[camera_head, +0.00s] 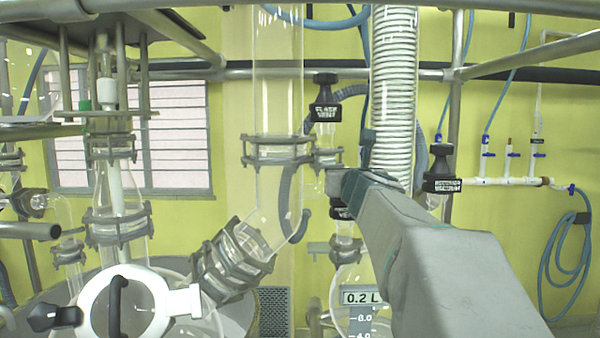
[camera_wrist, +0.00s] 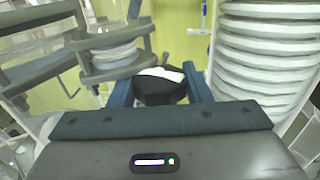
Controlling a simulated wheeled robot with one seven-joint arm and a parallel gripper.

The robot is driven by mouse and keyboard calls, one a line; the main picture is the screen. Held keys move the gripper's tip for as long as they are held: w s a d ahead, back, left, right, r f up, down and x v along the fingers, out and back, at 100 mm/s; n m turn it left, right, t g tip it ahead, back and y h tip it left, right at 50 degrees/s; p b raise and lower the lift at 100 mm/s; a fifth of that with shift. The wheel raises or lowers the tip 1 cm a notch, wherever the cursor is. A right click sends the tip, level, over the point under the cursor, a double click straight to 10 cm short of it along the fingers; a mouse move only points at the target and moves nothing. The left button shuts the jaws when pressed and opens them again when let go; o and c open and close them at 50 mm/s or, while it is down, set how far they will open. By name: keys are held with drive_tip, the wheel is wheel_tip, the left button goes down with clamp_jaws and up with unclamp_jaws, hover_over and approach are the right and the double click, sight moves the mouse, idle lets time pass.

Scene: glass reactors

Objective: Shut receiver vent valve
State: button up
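A black valve knob (camera_wrist: 160,88) with a white patch on top lies between the two blue fingers of my gripper (camera_wrist: 161,85) in the wrist view. The fingers are close against its sides; I cannot tell whether they press on it. In the head view my gripper (camera_head: 350,190) is at the glass column above the receiver flask (camera_head: 345,285), which bears a "0.2 L" label. My arm hides most of the knob there; only a dark part (camera_head: 340,212) shows below the gripper. Its label cannot be read.
Another black labelled knob (camera_head: 325,100) stands above and left of my gripper, and one more (camera_head: 442,180) stands to the right. A white ribbed hose or coil (camera_head: 394,90) rises close behind my arm. Glass pipe (camera_head: 278,170), clamps and the reactor lid (camera_head: 125,305) crowd the left.

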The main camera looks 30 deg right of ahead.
drive_tip(key=shift+c, duration=1)
drive_tip(key=shift+f+m+h+b, duration=0.2)
drive_tip(key=shift+m+h+b, duration=0.15)
drive_tip(key=shift+b, duration=0.35)
drive_tip(key=m+g+h+b, duration=0.3)
drive_tip(key=h, duration=0.1)
drive_tip(key=shift+b, duration=0.4)
drive_tip(key=m+g+h, duration=0.1)
drive_tip(key=g, duration=0.1)
drive_tip(key=m+g+h+b, duration=0.1)
drive_tip(key=shift+w+r+m+g+h, duration=0.15)
drive_tip(key=shift+m+g+h, duration=0.1)
drive_tip(key=shift+m+g, duration=0.15)
drive_tip(key=shift+r+m+g+h, duration=0.1)
drive_tip(key=shift+m+g+h, duration=0.85)
drive_tip(key=shift+g, duration=0.55)
drive_tip(key=o, duration=0.8)
drive_tip(key=shift+c, duration=0.2)
drive_tip(key=shift+y, duration=0.25)
